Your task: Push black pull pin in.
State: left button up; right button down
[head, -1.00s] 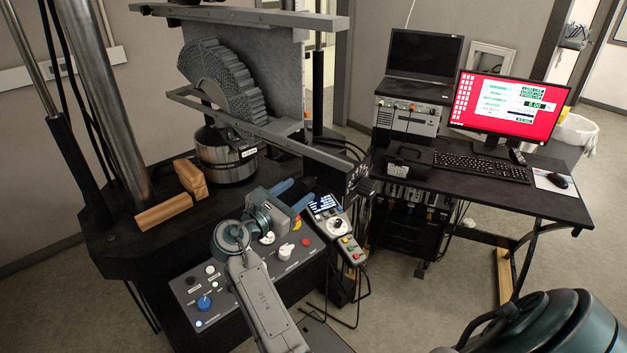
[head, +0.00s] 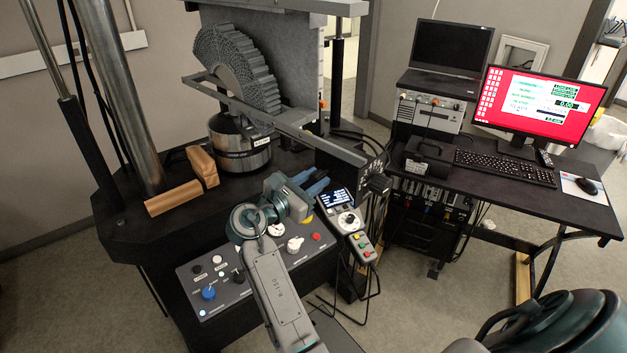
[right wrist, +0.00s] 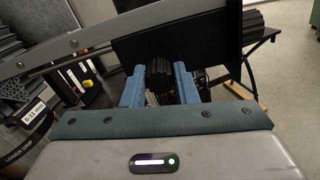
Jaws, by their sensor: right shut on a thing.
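My right gripper (head: 318,183), with blue fingers, is beside the black test frame, above the front control panel. In the right wrist view its fingers (right wrist: 158,85) stand on either side of a black ribbed part (right wrist: 158,78), which looks like the black pull pin. The gripper is shut on it. In the head view the pin is hard to make out against the dark frame and fingers. How deep the pin sits cannot be told. My left gripper is not in view.
The control panel (head: 240,285) with knobs lies under my arm. A hand controller (head: 350,222) stands close right of the fingers. A grey bar (head: 290,125) crosses above, before the lattice specimen (head: 238,70). A desk with a monitor (head: 538,105) is at right.

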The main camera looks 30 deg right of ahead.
jog(key=shift+w+d+r+p, duration=0.1)
jog(key=shift+d+r+p, duration=0.1)
jog(key=shift+d+p, duration=0.5)
jog(key=shift+w+d+f, duration=0.1)
jog(key=c, duration=1.6)
grip_release()
jog(key=o, duration=0.4)
jog(key=shift+f, duration=0.1)
jog(key=shift+c, duration=0.2)
jog(key=shift+o, duration=0.6)
jog(key=shift+d+f, duration=0.1)
jog(key=shift+d, duration=0.1)
